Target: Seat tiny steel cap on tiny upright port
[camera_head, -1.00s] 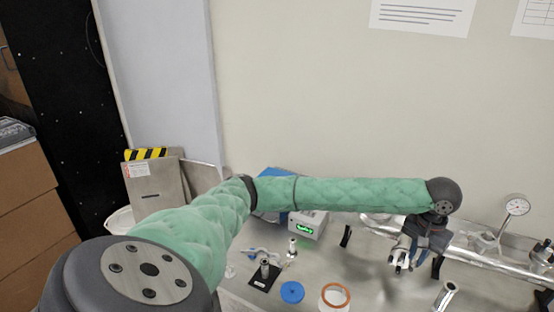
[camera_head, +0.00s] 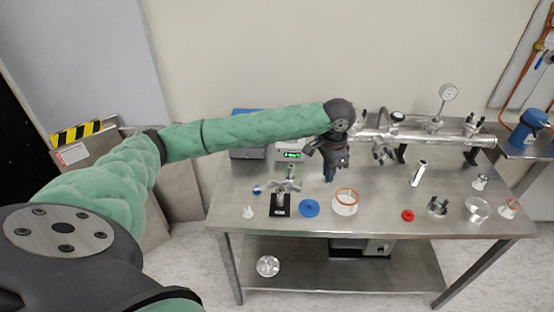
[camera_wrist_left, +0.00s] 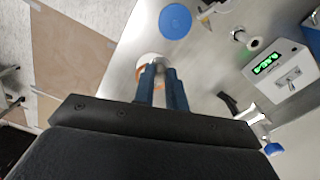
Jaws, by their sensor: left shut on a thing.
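My left gripper (camera_head: 330,175) hangs fingers-down over the back middle of the steel table, behind the white, copper-rimmed ring piece (camera_head: 345,207). A small steel upright fitting (camera_head: 291,171) stands left of the gripper, in front of the display box; another steel post stands on a black plate (camera_head: 280,210). I cannot tell which is the port. My right gripper is out of view.
A blue disc (camera_head: 309,208) lies beside the copper-rimmed piece. A long steel pipe (camera_head: 425,136) with fittings and a gauge (camera_head: 448,92) runs along the back right. A red cap (camera_head: 407,215) and several small parts lie right.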

